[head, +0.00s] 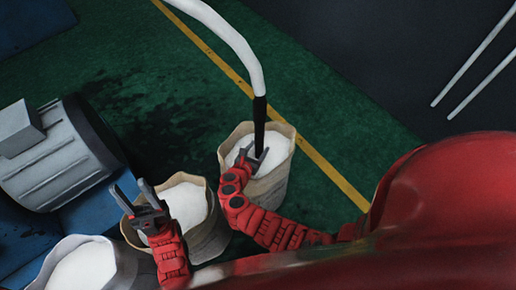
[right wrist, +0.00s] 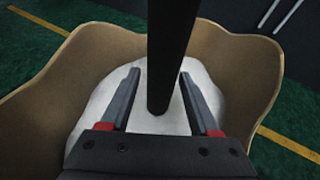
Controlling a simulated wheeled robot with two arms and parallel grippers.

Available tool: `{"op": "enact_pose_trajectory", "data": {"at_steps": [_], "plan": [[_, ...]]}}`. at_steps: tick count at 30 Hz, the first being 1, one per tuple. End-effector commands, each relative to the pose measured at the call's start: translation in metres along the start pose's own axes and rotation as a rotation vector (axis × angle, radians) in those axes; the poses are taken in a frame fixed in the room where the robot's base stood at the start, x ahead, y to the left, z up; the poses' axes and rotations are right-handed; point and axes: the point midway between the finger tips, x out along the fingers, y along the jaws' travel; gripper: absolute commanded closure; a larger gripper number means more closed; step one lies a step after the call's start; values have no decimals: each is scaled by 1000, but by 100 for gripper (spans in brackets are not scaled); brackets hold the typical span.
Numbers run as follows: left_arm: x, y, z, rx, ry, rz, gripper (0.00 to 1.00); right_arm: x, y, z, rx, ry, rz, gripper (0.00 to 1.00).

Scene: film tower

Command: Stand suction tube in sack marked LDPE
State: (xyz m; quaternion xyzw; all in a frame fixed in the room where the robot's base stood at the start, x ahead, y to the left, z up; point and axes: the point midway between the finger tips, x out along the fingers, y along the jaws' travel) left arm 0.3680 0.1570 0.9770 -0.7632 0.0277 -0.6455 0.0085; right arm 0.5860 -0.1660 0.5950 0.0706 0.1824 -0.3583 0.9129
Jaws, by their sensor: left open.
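The suction tube (head: 259,120) is a black rigid pipe on a white hose (head: 228,35). It stands nearly upright in the rightmost open paper sack (head: 272,190). In the right wrist view, the black pipe (right wrist: 166,60) has its lower end in or on the white granules (right wrist: 125,118), inside the sack's brown wall (right wrist: 240,75). My right gripper (right wrist: 158,72) is open, with one finger on each side of the pipe and gaps visible. In the head view, my right gripper (head: 256,153) is over this sack. My left gripper (head: 133,190) is open and empty above the middle sack (head: 206,242). No LDPE marking is readable.
Another filled sack (head: 128,268) stands at the lower left. A grey ribbed motor-like machine (head: 55,155) is at the left. The green floor (head: 150,60) has dark stains and a yellow line (head: 330,172). A large red rounded surface fills the lower right.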

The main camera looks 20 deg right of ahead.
Motion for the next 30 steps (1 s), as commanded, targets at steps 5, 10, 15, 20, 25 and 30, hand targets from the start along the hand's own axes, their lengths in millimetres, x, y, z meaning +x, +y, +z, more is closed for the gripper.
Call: {"op": "enact_pose_trajectory", "data": {"at_steps": [5, 10, 15, 20, 25, 30], "plan": [[0, 0, 0, 0, 0, 0, 50, 0, 0, 0, 0, 1, 0, 26], [0, 0, 0, 0, 0, 0, 50, 0, 0, -1, 0, 3, -1, 26], [13, -1, -2, 0, 0, 0, 50, -7, 0, 15, 1, 3, 0, 26], [36, -2, -6, 0, 0, 0, 50, -19, 0, 46, 3, 2, 1, 26], [60, -3, -10, 0, 0, 0, 50, -34, 0, 80, 2, 2, 2, 26], [82, -4, -14, 0, 0, 0, 50, -47, -2, 114, 1, 2, -2, 26]]}}
